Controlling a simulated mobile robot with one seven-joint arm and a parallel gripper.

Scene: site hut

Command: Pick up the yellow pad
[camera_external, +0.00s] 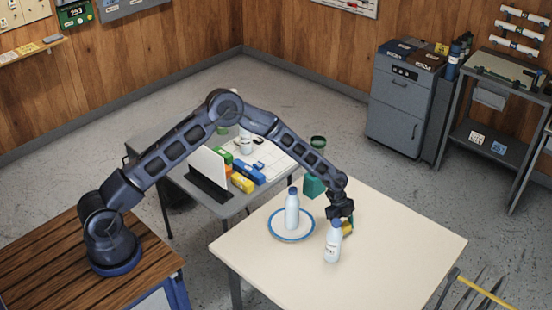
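A small yellow item, which looks like the yellow pad (348,228), shows on the cream table just under my gripper (342,214). It is partly hidden by the gripper and by a white bottle (333,243) in front of it. My gripper points down over it, close to the bottle. The fingers are dark and small here, so I cannot tell whether they are open, or touching or holding the yellow item.
A second white bottle (292,210) stands on a blue-rimmed plate (275,234) to the left. A green object (313,187) is behind the gripper. A grey desk (222,209) holds a white panel and coloured blocks. The cream table's front and right (400,265) are clear.

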